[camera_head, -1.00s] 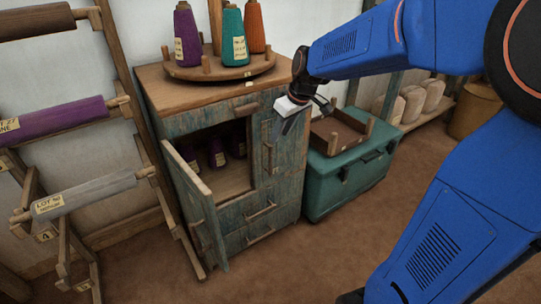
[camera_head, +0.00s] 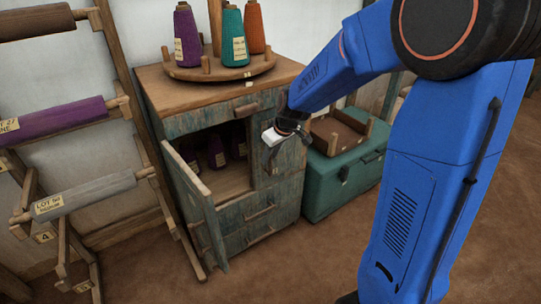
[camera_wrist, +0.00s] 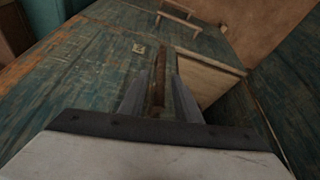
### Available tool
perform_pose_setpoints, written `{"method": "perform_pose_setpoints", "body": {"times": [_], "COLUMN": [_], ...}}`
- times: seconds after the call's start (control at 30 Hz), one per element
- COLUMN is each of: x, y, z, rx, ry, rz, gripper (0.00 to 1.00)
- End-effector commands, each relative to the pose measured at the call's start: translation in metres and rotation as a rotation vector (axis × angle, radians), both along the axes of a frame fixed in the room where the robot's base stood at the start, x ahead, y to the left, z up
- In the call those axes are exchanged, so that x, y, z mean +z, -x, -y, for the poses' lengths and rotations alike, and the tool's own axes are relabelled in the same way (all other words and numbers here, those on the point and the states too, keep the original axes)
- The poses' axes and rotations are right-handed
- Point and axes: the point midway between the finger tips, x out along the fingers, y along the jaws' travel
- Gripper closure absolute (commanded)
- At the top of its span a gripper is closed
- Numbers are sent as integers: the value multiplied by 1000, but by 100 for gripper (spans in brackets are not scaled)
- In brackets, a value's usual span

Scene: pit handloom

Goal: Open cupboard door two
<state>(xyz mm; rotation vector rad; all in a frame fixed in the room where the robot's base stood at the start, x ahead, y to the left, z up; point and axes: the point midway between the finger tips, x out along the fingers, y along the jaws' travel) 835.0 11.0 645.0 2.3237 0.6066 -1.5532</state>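The weathered blue-green cupboard (camera_head: 172,127) has its left door (camera_head: 198,200) swung open. Its right door (camera_head: 290,160) is closed, with a small pale tag (camera_wrist: 138,48) whose number I cannot read. My gripper (camera_head: 271,158) is in front of this closed door and partly hides it and its upright handle. In the wrist view the brown bar handle (camera_wrist: 159,75) lies between the two parted fingers of my gripper (camera_wrist: 160,95). A gap shows on each side of the bar. I cannot tell how deep the fingers reach around it.
Purple cones (camera_head: 217,153) stand inside the open compartment. Drawers (camera_head: 247,236) are below. A round stand with yarn cones (camera_head: 233,40) is on top. A teal chest (camera_head: 345,185) is close at right, and a roll rack (camera_head: 90,190) at left. Floor in front is clear.

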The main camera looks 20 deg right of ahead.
Motion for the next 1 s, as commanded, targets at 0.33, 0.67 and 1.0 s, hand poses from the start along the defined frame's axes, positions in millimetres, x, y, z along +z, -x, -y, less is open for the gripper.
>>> {"method": "perform_pose_setpoints", "body": {"times": [0.33, 0.67, 1.0], "x": [0, 0, 0], "y": [0, 2, 23], "z": [0, 2, 17], "rx": [0, 11, 134], "ry": [0, 0, 0], "rz": [0, 0, 1], "gripper": [100, 100, 100]}}
